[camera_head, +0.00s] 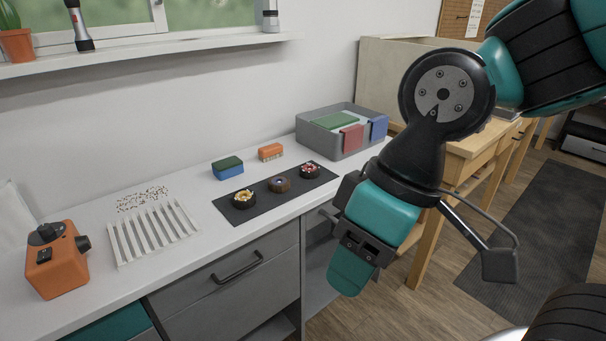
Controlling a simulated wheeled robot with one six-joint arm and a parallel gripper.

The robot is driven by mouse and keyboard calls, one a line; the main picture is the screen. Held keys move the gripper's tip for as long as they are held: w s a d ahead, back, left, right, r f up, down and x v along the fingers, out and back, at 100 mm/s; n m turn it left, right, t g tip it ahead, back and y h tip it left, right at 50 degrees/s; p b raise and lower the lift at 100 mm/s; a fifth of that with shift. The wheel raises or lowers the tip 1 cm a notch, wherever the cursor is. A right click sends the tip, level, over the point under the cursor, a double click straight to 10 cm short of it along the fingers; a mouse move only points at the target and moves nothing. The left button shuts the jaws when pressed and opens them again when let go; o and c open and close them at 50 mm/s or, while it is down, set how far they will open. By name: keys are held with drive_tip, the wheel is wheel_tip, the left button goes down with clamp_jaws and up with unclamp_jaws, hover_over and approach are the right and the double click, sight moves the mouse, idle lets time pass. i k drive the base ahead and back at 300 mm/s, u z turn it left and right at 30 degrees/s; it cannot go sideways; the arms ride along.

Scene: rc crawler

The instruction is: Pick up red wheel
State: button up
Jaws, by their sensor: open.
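Three small dark wheels with coloured hubs stand in a row on a dark mat (226,212) on the white counter. The red wheel (311,170) is at the right end, near the grey bin. My gripper (352,262) hangs in front of the counter's right end, to the right of and nearer than the mat, apart from all the wheels. It is open, and I see nothing held in it.
A grey bin (328,142) with coloured items stands behind the red wheel. A green-and-blue block (228,168) and an orange brush-like block (270,152) lie behind the mat. A white slotted rack (152,234) and orange device (57,262) are at left.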

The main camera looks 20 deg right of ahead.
sight(313, 173)
drive_tip(key=u, duration=0.15)
drive_tip(key=i, duration=1.25)
drive_tip(key=z, duration=0.6)
